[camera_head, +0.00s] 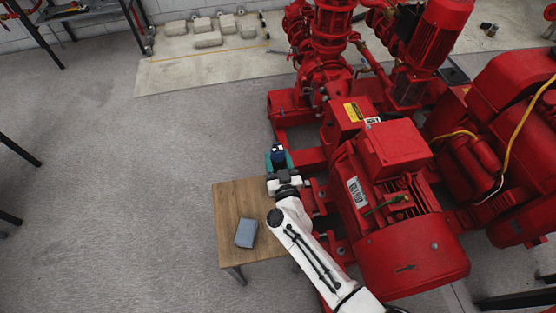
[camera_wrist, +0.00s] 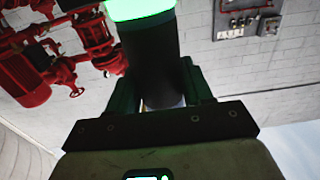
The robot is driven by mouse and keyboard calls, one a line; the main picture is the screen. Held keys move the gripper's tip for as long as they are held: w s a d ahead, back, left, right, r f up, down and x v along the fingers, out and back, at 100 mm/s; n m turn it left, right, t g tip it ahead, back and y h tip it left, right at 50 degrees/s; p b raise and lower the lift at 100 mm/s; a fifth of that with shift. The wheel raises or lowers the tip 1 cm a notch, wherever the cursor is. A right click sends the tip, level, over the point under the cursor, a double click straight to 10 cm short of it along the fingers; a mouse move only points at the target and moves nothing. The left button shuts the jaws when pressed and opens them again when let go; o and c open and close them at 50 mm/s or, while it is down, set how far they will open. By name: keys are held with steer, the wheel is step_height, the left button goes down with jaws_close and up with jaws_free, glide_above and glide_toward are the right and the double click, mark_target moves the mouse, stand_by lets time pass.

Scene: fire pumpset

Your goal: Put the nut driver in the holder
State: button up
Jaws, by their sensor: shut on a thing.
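My gripper (camera_head: 279,160) has teal fingers and is shut on a dark, roughly cylindrical thing (camera_head: 278,152), just past the far edge of the small wooden table. In the wrist view my gripper (camera_wrist: 165,100) holds this dark cylinder (camera_wrist: 150,50), which has a bright green glowing band at its top; its lower part is in shadow between the fingers. I take it for the nut driver, but its shape is too unclear to be sure. A grey-blue block (camera_head: 246,233) lies on the table; I cannot tell whether it is the holder.
The wooden table (camera_head: 230,202) stands left of the large red pumpset (camera_head: 395,150). A thin greenish thing (camera_head: 385,205) lies on the red motor. Open grey floor (camera_head: 130,180) spreads to the left. Pale blocks (camera_head: 207,39) lie by the back wall.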

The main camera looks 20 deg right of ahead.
steer(key=o, duration=1.2)
steer(key=shift+f, duration=0.15)
steer(key=shift+c, duration=0.2)
steer(key=shift+s+r, duration=0.1)
steer(key=shift+r, duration=0.1)
steer(key=s+a+p, duration=0.2)
steer(key=s, duration=0.9)
steer(key=shift+s+a+p, duration=0.2)
steer(key=shift+s+p, duration=0.15)
